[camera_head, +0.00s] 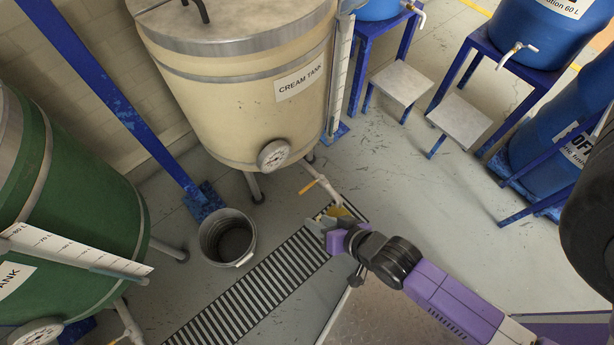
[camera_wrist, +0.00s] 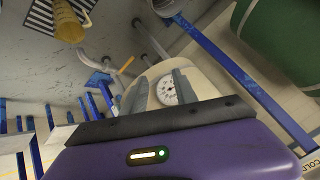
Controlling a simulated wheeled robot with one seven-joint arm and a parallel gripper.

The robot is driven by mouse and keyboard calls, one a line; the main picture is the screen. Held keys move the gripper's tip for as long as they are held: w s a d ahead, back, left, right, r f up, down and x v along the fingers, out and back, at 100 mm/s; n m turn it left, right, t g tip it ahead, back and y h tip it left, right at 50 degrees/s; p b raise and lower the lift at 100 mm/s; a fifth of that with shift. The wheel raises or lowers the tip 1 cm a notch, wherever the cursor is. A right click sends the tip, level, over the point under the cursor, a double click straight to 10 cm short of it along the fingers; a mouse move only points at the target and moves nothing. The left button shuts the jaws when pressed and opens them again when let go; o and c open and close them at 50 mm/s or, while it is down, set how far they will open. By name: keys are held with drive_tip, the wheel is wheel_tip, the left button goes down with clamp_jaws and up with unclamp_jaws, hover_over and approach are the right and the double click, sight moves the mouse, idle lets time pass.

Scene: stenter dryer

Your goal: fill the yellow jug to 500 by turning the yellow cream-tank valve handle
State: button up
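The cream tank (camera_head: 240,110), labelled CREAM TANK, stands at upper centre of the head view. Its outlet pipe carries a yellow valve handle (camera_head: 309,187), which also shows in the wrist view (camera_wrist: 127,64). The yellow jug (camera_head: 338,211) is on the floor grate by the pipe's end, partly hidden behind my gripper (camera_head: 322,228). In the wrist view the jug (camera_wrist: 70,24) is at upper left, with its handle visible; its fill level cannot be read. My gripper (camera_wrist: 160,92) is open and empty, its two grey fingers apart. It does not appear to touch the jug or handle.
A grey bucket (camera_head: 228,238) stands left of the striped floor grate (camera_head: 255,285). A green tank (camera_head: 75,190) is at left. A dial gauge (camera_head: 273,155) is on the cream tank. Blue barrels, stands and steps (camera_head: 401,83) are at right. Floor right of the jug is clear.

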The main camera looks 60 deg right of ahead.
drive_tip(key=w+d+f+m+g, duration=0.3)
drive_tip(key=w+d+f+m, duration=0.2)
drive_tip(key=w+f, duration=0.3)
drive_tip(key=m+g+y+b, duration=0.1)
drive_tip(key=m+g, duration=0.3)
drive_tip(key=m, duration=0.3)
approach(306, 189)
drive_tip(key=shift+d+f, duration=0.1)
drive_tip(key=shift+d, duration=0.2)
drive_tip(key=shift+b+x, duration=2.95)
drive_tip(key=shift+x, duration=0.95)
drive_tip(key=shift+a, duration=0.15)
clamp_jaws()
